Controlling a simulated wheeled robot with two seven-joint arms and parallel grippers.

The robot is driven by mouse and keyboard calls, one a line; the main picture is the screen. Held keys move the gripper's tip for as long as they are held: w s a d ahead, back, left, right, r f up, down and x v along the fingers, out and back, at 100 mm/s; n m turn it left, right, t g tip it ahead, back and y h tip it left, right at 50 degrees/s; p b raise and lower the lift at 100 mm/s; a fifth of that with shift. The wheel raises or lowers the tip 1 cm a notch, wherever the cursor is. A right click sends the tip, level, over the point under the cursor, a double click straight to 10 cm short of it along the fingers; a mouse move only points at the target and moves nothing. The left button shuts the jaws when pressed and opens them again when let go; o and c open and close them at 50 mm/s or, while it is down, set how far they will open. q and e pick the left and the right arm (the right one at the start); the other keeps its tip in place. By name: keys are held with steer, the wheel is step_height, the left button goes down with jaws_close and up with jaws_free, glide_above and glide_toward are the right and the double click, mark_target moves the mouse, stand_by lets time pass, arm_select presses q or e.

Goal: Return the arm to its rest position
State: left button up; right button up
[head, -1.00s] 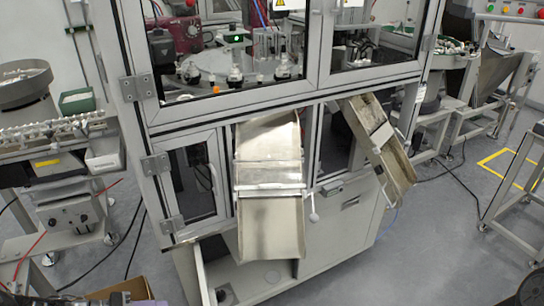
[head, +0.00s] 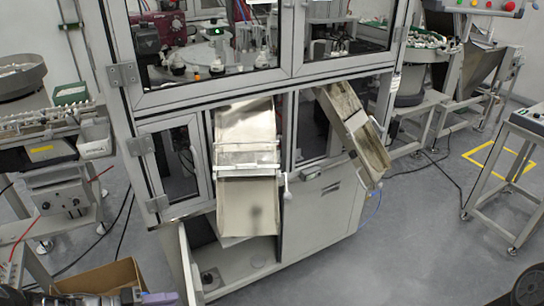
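My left gripper (head: 150,297) shows at the bottom left edge of the head view, cut off by the frame. It is dark with a grey-purple part, and it is in front of an open cardboard box (head: 125,272). Its fingers are too cropped to tell whether they are open or shut, and I see nothing held. A dark rounded part of my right arm shows at the bottom right corner. My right gripper is out of view.
A framed machine cabinet (head: 310,215) fills the middle, with a metal chute (head: 245,205) in front and a second chute (head: 352,125) to its right. A feeder bench (head: 45,155) stands at left, a grey stand (head: 520,150) at right.

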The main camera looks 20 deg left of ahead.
arm_select(q)
steer(key=w+d+t, duration=0.2)
steer(key=w+d, duration=0.8)
steer(key=w+d+f+g+y, duration=0.1)
steer(key=d+f+y, duration=0.3)
steer(key=d, duration=0.7)
steer(key=s+d+f+m+g, duration=0.2)
steer(key=s+d+f+g, duration=0.4)
steer(key=s+d, duration=0.4)
steer(key=s+d+f+m+g+y, duration=0.1)
steer(key=s+g, duration=0.1)
steer(key=s, duration=0.6)
steer(key=s+d+f+m+g, duration=0.2)
steer(key=s+g, duration=0.1)
steer(key=s, duration=0.4)
steer(key=w+d+f+m+t+b, duration=0.1)
steer(key=w+d+f+b, duration=0.1)
steer(key=b, duration=0.5)
step_height(320, 180, down, 2)
steer(key=shift+w+d+f, duration=0.1)
steer(key=shift+w+d, duration=0.2)
steer(key=shift+w, duration=0.55)
